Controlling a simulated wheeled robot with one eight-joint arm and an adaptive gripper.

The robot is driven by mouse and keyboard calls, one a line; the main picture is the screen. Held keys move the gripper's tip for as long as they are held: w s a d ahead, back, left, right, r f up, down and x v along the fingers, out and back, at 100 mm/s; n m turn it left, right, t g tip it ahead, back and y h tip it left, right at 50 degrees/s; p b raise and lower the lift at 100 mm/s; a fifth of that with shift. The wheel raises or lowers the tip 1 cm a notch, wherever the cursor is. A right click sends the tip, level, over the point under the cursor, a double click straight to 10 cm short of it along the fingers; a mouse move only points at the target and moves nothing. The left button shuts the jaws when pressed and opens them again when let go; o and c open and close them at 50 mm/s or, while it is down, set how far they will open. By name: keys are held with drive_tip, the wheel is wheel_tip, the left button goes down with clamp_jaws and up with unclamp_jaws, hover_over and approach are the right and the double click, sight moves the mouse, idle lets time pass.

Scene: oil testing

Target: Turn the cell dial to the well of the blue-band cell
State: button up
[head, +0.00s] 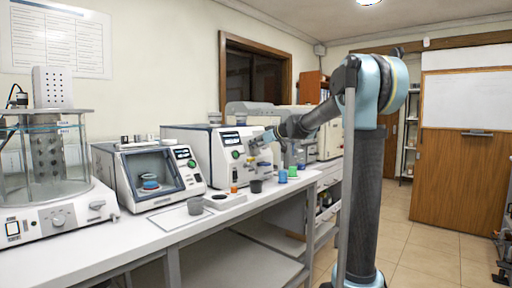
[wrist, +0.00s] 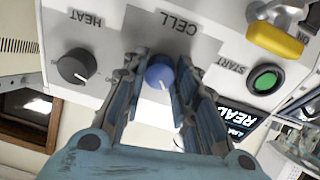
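The blue cell dial (wrist: 158,75) is on a pale panel under an upside-down CELL label in the wrist view. Its white pointer line points down and slightly right in the picture. My gripper (wrist: 163,66) has one finger on each side of the dial, close to it. I cannot tell whether the fingers press on it. In the head view my gripper (head: 262,139) is at the front of a white instrument (head: 215,150), and the dial is hidden there. I cannot make out the blue-band cell or its well for certain.
Beside the dial are a dark HEAT knob (wrist: 76,67), a green START button (wrist: 265,80), a yellow switch (wrist: 275,40) and a READY display (wrist: 238,120). A blue cup (head: 283,176), green cup (head: 293,171) and dark cup (head: 256,186) stand on the bench (head: 170,232).

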drive_tip(key=shift+m, duration=0.5)
drive_tip(key=shift+w+d+r+m+h, duration=0.15)
drive_tip(key=shift+m+h, duration=0.1)
drive_tip(key=shift+m, duration=3.5)
drive_tip(key=shift+w+f+m+h, duration=0.1)
drive_tip(key=shift+m+h, duration=0.15)
drive_tip(key=shift+m, duration=3.5)
drive_tip(key=o, duration=1)
drive_tip(key=shift+o, duration=0.2)
drive_tip(key=shift+s+g, duration=0.1)
drive_tip(key=shift+g, duration=0.2)
drive_tip(key=shift+s, duration=0.1)
